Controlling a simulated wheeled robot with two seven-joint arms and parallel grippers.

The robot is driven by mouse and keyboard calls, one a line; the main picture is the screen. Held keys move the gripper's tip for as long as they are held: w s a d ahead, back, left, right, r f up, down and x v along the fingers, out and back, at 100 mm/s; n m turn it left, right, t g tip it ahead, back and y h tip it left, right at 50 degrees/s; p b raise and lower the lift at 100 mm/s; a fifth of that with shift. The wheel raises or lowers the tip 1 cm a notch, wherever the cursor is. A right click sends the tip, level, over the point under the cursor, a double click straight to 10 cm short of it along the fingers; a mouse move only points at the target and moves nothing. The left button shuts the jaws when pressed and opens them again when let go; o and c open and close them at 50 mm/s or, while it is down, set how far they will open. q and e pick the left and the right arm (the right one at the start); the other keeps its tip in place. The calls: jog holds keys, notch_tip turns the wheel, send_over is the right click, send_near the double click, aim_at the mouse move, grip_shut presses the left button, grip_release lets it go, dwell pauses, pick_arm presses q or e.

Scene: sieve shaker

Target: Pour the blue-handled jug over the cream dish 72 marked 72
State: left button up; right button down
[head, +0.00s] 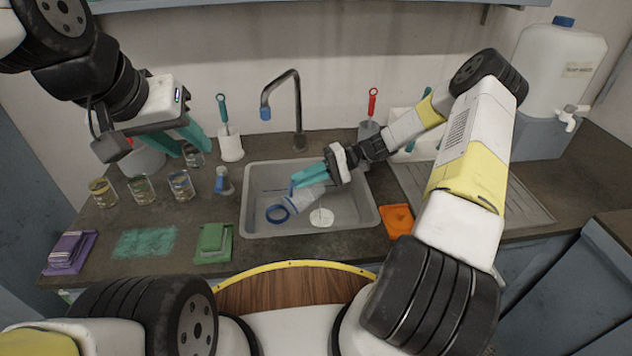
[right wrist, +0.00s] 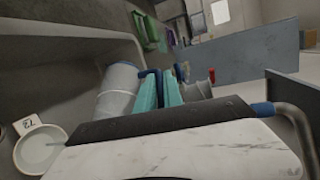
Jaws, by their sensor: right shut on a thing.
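My right gripper (head: 312,175) is shut on the handle of the blue-handled jug (head: 304,198), a clear grey jug held tilted over the sink. A blue ring (head: 277,213) at its lower left end appears to be its rim. In the right wrist view the jug (right wrist: 115,95) lies beside my teal fingers (right wrist: 160,92). The cream dish 72 (head: 321,217) is on the sink floor, just right of and below the jug; its 72 tag shows beside the dish in the right wrist view (right wrist: 40,150). No stream is discernible. My left gripper (head: 182,137) is open and empty above the counter's left.
Several glass beakers (head: 141,189), a green block (head: 213,243) and a purple block (head: 69,252) are on the left. An orange item (head: 396,220) lies right of the sink. A large water container (head: 560,62) stands back right.

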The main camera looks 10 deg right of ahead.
aim_at(291, 198)
jog(key=shift+w+d+r+y, duration=0.2)
jog(key=shift+d+r+y, duration=0.1)
jog(key=shift+y, duration=0.1)
jog(key=s+a+f+h, duration=0.2)
jog(key=a, duration=0.1)
jog(key=s+a+f+n+t+h, duration=0.1)
jog(key=shift+a+h, duration=0.15)
jog(key=shift+h, duration=0.25)
jog(key=shift+f, duration=0.1)
jog(key=s+a+f+n+t+h+b, duration=0.2)
jog(key=s+a+f+t+h, duration=0.2)
jog(key=h, duration=0.5)
jog(key=shift+s+a+n+t+h, duration=0.4)
jog(key=shift+a+t, duration=0.6)
jog(key=shift+a, duration=0.6)
jog(key=shift+s+r, duration=0.1)
